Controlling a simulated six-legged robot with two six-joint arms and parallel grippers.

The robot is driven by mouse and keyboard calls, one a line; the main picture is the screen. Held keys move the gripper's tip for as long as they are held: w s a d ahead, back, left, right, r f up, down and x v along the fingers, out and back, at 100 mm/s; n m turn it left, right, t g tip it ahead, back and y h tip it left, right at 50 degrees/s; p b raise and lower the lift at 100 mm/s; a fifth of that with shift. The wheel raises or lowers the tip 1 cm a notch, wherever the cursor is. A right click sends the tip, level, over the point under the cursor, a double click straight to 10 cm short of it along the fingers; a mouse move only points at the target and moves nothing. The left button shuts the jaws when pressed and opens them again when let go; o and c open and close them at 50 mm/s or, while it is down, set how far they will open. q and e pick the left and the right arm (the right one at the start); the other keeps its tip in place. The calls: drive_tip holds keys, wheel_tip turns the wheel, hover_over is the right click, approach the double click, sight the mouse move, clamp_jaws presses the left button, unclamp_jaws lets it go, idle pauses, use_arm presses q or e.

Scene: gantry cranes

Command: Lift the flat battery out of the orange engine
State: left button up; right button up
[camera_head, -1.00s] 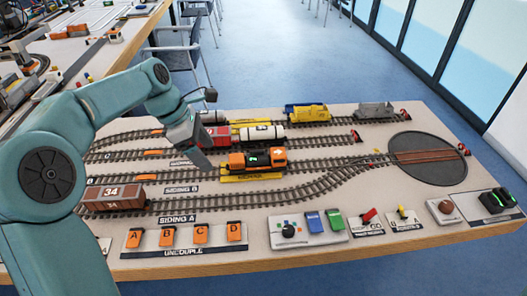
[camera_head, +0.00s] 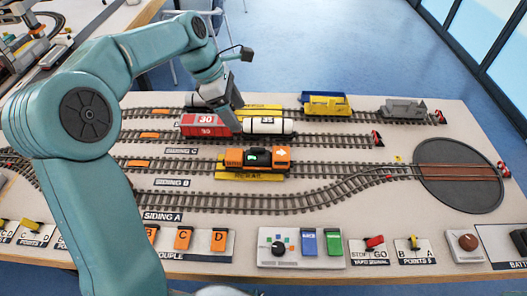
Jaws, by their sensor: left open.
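The orange engine (camera_head: 235,159) stands on the siding track in the middle of the table, with a white arrow on its right end. The flat battery (camera_head: 258,155), dark with a small green mark, sits in the engine's top. My left gripper (camera_head: 234,126) is open and empty, pointing down. In the picture it is just above and left of the battery, overlapping the red wagon behind; its height above the track is hard to tell. My right gripper is out of view.
A red wagon (camera_head: 200,129) marked 30 and a white tank wagon (camera_head: 268,125) stand on the track behind. Yellow (camera_head: 328,104) and grey (camera_head: 413,110) wagons stand further back. A turntable (camera_head: 455,195) is at right. Switches and a black battery block (camera_head: 520,240) line the front edge.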

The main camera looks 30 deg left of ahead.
use_arm(q)
drive_tip(key=b, duration=0.1)
approach(260, 156)
drive_tip(key=shift+x, duration=1.15)
drive_tip(key=shift+d+f, duration=0.1)
drive_tip(key=shift+d, duration=0.2)
drive_tip(key=x, duration=0.5)
drive_tip(key=shift+w+a+f+b, duration=0.2)
drive_tip(key=shift+f+b, duration=0.2)
drive_tip(key=c, duration=1.3)
